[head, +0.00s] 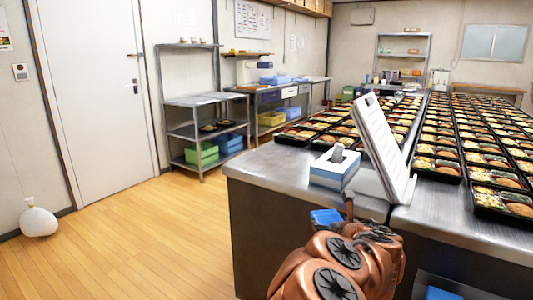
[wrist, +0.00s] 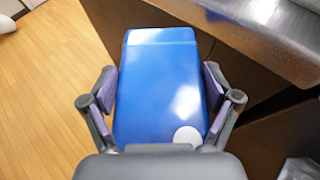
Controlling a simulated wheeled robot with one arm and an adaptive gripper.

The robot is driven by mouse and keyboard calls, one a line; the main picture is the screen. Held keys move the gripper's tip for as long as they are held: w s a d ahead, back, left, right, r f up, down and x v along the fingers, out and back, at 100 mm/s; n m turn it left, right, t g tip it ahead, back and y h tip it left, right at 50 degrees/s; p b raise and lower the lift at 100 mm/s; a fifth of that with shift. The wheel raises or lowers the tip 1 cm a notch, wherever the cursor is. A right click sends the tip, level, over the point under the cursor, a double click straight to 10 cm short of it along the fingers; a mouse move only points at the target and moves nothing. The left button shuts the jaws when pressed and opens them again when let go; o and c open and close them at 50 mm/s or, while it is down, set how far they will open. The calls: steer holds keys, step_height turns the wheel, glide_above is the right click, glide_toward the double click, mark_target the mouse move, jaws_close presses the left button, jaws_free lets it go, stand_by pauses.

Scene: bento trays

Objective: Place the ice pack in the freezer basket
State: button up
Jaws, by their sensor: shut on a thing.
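The ice pack is a flat blue block (wrist: 158,95) with a pale band at its far end and a white round spot near my palm. My gripper (wrist: 159,82) is shut on it, with a purple-padded finger against each long side. In the head view, a blue part of the ice pack (head: 325,217) shows beside my gripper (head: 347,205), in front of the steel table's near side; my arm hides part of the gripper. I cannot make out a freezer basket in either view.
The steel table (head: 265,165) carries many bento trays (head: 435,167), a tissue box (head: 334,170) and a tilted white board (head: 385,150). A blue thing (head: 440,293) shows low at the right. A white bag (head: 38,220) lies by the door. Wooden floor at left is clear.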

step_height(320, 180, up, 23)
steer(key=m+h+p, duration=0.5)
steer(key=h+p, duration=0.1)
steer(key=p, duration=1.4)
steer(key=shift+s+a+p, duration=0.15)
steer(key=shift+s+p, duration=0.2)
steer(key=shift+r, duration=0.1)
